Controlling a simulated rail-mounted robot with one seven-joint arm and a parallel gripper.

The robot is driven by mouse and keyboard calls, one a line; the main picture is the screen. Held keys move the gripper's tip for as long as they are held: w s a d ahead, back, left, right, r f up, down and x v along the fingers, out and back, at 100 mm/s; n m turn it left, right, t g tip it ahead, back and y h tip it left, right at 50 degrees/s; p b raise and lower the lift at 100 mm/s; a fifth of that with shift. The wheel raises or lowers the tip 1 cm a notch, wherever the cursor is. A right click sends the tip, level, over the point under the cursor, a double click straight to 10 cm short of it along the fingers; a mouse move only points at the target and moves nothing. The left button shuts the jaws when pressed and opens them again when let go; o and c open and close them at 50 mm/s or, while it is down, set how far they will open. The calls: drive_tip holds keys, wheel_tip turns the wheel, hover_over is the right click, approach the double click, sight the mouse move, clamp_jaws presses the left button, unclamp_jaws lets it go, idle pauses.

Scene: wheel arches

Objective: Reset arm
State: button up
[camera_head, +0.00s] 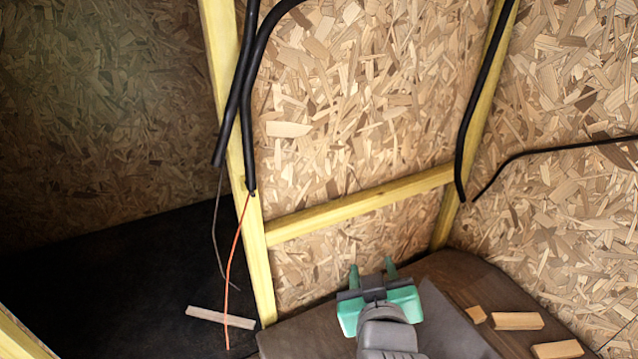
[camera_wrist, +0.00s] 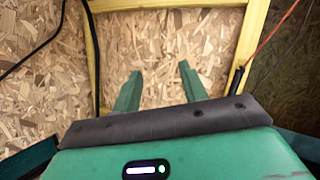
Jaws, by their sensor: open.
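My gripper (camera_head: 373,272) is green with a dark grey bar, low in the middle of the head view. Its two fingers stand apart with nothing between them. In the wrist view my gripper (camera_wrist: 158,85) also shows open and empty, its fingers pointing at the chipboard wall (camera_wrist: 160,35). The gripper is over the brown wheel arch (camera_head: 455,275), in front of the yellow timber frame (camera_head: 360,212).
Wood blocks (camera_head: 516,320) lie on the arch at the right. A wooden strip (camera_head: 220,317) lies on the black floor (camera_head: 120,290) at the left. Black cables (camera_head: 247,110) and an orange wire (camera_head: 233,262) hang by the left post. Another black cable (camera_head: 485,100) runs down the right post.

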drive_tip(key=s+a+r+m+t, duration=0.1)
drive_tip(key=s+a+r+t, duration=0.4)
drive_tip(key=r, duration=0.6)
drive_tip(key=s+a+r+m+t+p, duration=0.1)
drive_tip(key=s+r+t, duration=0.1)
drive_tip(key=s+r, duration=0.7)
drive_tip(key=s+a+r+m+t, duration=0.1)
drive_tip(key=s+a+r+t, duration=0.25)
drive_tip(key=r, duration=0.95)
wheel_tip(320, 180, up, 15)
drive_tip(key=y+p, duration=0.1)
drive_tip(key=p, duration=1.5)
drive_tip(key=shift+w+f, duration=0.15)
drive_tip(key=shift+w, duration=0.15)
drive_tip(key=shift+d, duration=0.1)
